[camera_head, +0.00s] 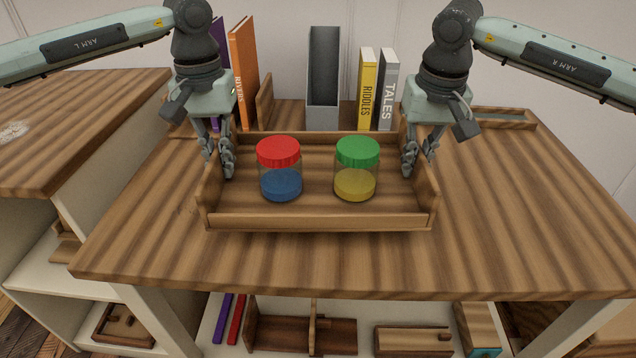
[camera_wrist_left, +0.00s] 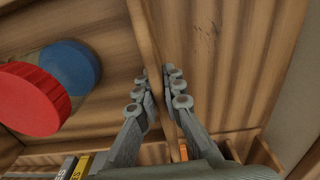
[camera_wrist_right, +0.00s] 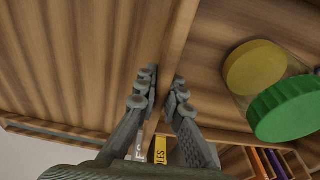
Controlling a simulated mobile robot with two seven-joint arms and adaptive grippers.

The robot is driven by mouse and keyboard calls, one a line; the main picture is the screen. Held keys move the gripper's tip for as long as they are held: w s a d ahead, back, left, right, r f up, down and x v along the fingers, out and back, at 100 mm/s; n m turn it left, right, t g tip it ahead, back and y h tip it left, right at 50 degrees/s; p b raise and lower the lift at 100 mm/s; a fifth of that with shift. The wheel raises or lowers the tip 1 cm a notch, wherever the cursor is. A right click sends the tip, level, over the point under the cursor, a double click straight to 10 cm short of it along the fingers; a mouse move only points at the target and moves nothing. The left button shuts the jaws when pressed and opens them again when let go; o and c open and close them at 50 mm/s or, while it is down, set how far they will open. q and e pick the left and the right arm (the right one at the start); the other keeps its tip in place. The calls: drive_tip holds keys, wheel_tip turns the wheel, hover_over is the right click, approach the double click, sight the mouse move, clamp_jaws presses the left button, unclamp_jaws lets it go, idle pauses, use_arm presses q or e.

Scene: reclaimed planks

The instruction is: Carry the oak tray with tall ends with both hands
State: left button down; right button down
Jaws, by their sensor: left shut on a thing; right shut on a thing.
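The oak tray (camera_head: 316,221) with tall ends is on or just above the wooden table top; I cannot tell which. It looks level. A jar with a red lid (camera_head: 278,152) and blue contents stands in its left half. A jar with a green lid (camera_head: 357,152) and yellow contents stands in its right half. My left gripper (camera_head: 222,170) is shut on the tray's left end wall, which runs between its fingers in the left wrist view (camera_wrist_left: 158,90). My right gripper (camera_head: 413,168) is shut on the right end wall, also seen between its fingers in the right wrist view (camera_wrist_right: 165,88).
Behind the tray stand an orange book (camera_head: 242,75), a grey file holder (camera_head: 323,80), a yellow book (camera_head: 367,90) and a grey book (camera_head: 387,92). A shallow tray (camera_head: 507,118) lies at the back right. The table (camera_head: 520,220) is clear to the right and in front.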

sight(196, 194)
use_arm(q)
drive_tip(key=shift+r, duration=0.15)
use_arm(e)
drive_tip(key=shift+r, duration=0.15)
idle(0.5)
